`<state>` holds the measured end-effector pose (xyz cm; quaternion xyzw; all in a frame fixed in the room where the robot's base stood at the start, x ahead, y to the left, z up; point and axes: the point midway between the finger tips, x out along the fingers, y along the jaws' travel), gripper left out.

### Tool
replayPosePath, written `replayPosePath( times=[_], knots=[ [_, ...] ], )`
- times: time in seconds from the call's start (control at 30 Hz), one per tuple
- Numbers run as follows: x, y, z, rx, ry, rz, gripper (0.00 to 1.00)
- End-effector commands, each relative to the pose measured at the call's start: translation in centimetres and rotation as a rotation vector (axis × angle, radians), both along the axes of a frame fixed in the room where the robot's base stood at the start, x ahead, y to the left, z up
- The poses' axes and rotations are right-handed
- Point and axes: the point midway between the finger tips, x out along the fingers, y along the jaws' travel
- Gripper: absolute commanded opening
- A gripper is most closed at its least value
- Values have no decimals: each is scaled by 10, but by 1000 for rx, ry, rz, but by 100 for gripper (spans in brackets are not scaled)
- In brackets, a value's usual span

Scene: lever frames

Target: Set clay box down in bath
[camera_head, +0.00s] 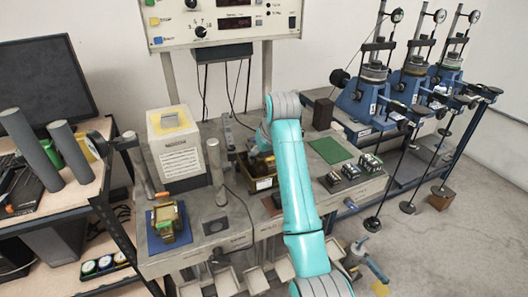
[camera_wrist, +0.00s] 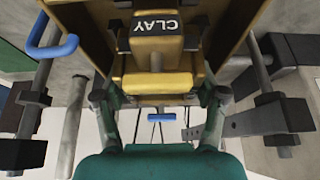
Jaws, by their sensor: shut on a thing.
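The clay box (camera_wrist: 157,45) is yellow with a dark CLAY label and shows at the top middle of the wrist view. My gripper (camera_wrist: 160,97) is shut on it, with one finger at each side of its yellow front part. Brass-coloured walls of the bath (camera_wrist: 232,28) stand left and right of the box in the wrist view. In the head view the bath (camera_head: 262,184) is a brass-rimmed container on the bench, partly behind my arm. My gripper and the box are mostly hidden there. I cannot tell whether the box touches the bath's floor.
A brass-coloured device (camera_head: 168,222) sits on a blue mat at the bench's left. A cream box (camera_head: 175,150) stands behind it. A green mat (camera_head: 330,150) and several small dark-and-silver items (camera_head: 350,172) lie right of my arm. A control panel (camera_head: 225,22) hangs above.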

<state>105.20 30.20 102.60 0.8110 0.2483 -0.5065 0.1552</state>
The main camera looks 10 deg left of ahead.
Motion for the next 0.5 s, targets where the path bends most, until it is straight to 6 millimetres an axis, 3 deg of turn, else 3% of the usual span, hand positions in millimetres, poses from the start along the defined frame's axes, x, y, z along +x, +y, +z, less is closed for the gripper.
replayPosePath(
  times=[0.5],
  knots=[
    [0, 0, -17, 1, -3, 0, 21]
  ],
)
